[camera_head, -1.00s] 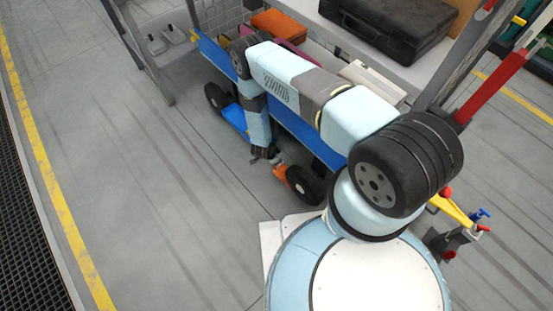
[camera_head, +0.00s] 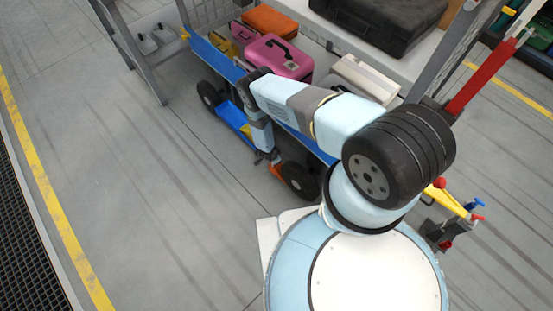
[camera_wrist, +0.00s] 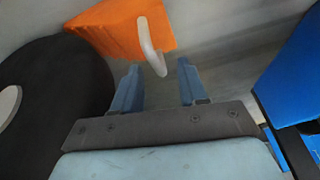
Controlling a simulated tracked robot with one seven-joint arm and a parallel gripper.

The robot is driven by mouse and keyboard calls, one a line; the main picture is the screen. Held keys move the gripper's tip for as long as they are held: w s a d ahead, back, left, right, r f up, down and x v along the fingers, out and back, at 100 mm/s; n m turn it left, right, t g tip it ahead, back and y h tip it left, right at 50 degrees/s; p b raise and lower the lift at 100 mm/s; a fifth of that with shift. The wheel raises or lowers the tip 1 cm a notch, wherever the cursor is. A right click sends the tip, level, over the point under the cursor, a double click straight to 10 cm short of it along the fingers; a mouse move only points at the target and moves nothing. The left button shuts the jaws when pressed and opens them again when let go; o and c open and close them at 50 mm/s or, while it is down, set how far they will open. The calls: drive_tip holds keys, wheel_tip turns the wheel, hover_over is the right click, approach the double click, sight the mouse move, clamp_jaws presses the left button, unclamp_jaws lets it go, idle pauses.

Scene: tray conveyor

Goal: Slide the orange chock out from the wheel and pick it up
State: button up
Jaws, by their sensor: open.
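The orange chock (camera_head: 277,172) lies on the floor against the black cart wheel (camera_head: 299,181), partly hidden by my arm. In the wrist view the chock (camera_wrist: 118,27) is at the top, touching or very close to the wheel (camera_wrist: 55,85) on the left. A pale curved handle (camera_wrist: 150,45) stands out from the chock's right side. My gripper (camera_wrist: 159,66) is open and empty. The handle's lower end lies between the fingertips in the picture; I cannot tell the depth. In the head view my gripper (camera_head: 266,157) is down beside the chock, its fingers hard to make out.
A blue tray (camera_head: 231,115) hangs low on the cart beside my wrist; a blue part (camera_wrist: 288,75) also stands close on the right in the wrist view. The cart's blue side rail (camera_head: 215,58) and cases lie behind my arm. The floor to the left is clear.

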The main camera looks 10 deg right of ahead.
drive_tip(key=shift+w+d+f, duration=0.1)
drive_tip(key=shift+f, duration=0.25)
drive_tip(key=shift+c, duration=0.3)
clamp_jaws()
idle(0.4)
